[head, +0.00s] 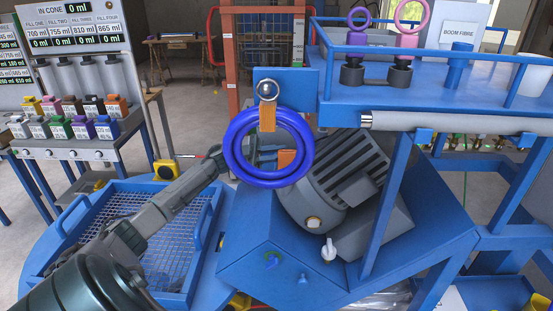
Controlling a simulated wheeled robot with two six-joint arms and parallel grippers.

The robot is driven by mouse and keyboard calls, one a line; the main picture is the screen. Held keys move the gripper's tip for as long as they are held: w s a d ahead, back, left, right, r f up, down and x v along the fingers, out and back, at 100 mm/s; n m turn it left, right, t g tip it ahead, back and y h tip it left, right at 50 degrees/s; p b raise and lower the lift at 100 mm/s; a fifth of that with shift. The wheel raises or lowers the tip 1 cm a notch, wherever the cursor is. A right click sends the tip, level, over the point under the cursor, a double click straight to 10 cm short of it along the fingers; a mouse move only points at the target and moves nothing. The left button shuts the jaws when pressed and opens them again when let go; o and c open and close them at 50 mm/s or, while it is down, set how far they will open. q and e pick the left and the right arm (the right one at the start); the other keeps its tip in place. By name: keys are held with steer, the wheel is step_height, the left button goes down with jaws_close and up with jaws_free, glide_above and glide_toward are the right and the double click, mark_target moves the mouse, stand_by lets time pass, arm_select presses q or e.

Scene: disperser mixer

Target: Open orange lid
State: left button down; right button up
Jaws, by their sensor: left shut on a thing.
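A small orange piece (287,160), which may be the lid, shows through the right part of a blue ring, beside the grey motor. My left gripper (268,152) reaches in from the lower left, partly hidden by the ring. It is shut, with its tips at the orange piece; the exact contact is hard to see. An orange strip (267,118) hangs below a round metal knob on a blue plate, at the top of the ring. My right gripper is not in view.
The blue ring (239,166) crosses in front of my left gripper. The grey ribbed motor (338,180) is close on the right. A blue railed shelf (440,84) with a grey roller stands at upper right. A blue mesh tray (207,228) lies below my left arm.

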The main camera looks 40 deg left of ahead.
arm_select(q)
steer(key=shift+s+r+m+g+b, duration=0.15)
steer(key=shift+m+g+b, duration=0.35)
steer(key=shift+m+b, duration=0.55)
steer(key=shift+d+r+m+b, duration=0.1)
steer(key=shift+r+m+b, duration=0.3)
steer(key=shift+m+b, duration=0.1)
steer(key=shift+r+g, duration=0.15)
steer(key=shift+g, duration=0.25)
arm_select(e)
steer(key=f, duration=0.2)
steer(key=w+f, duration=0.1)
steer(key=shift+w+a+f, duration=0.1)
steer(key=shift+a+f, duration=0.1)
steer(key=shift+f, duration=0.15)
